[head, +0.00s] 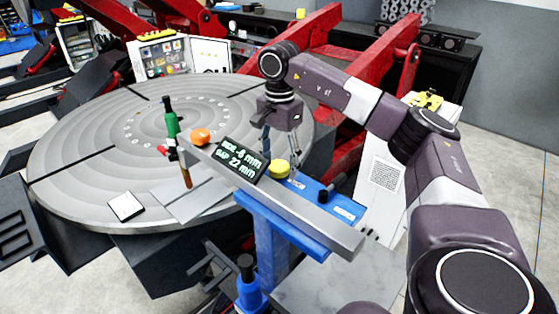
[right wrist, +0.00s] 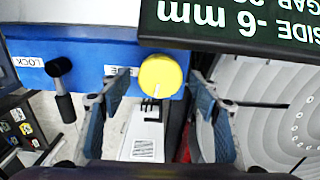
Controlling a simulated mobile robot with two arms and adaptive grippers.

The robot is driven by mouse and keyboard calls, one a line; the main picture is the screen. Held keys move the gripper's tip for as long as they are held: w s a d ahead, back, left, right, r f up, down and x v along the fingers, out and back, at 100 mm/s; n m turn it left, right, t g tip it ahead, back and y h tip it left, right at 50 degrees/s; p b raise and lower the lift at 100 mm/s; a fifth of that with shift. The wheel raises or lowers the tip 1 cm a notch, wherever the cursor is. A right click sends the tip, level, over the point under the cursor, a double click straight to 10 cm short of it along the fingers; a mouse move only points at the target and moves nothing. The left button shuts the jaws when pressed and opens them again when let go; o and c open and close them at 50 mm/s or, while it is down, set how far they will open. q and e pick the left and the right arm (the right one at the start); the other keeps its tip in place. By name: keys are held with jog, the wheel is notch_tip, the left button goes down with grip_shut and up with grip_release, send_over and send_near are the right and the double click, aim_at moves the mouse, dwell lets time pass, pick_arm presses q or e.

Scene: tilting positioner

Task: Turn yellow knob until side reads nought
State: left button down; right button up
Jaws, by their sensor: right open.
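The yellow knob (head: 279,169) sits on top of the blue bracket beside the display. It also shows in the right wrist view (right wrist: 160,75), with a short white mark near its lower edge. The dark display (head: 240,160) reads side -6 mm and gap 22 mm; in the right wrist view the display (right wrist: 235,22) is upside down and cut off. My right gripper (head: 280,153) points down just above the yellow knob. In the right wrist view its open fingers (right wrist: 160,88) are on either side of the knob, apart from it. My left gripper is not in view.
A black lever (right wrist: 62,78) by a LOCK label stands on the blue bracket (right wrist: 90,50). An orange knob (head: 200,136) sits farther along the grey bar (head: 310,215). Red arms rise behind.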

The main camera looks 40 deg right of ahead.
jog(key=c, duration=1.2)
jog(key=shift+o, duration=0.2)
jog(key=m, duration=0.5)
jog(key=shift+s+m, duration=0.1)
jog(key=shift+m, duration=0.3)
jog(key=m, duration=0.6)
jog(key=shift+r, duration=0.1)
jog(key=o, duration=1.2)
jog(key=shift+c, duration=0.2)
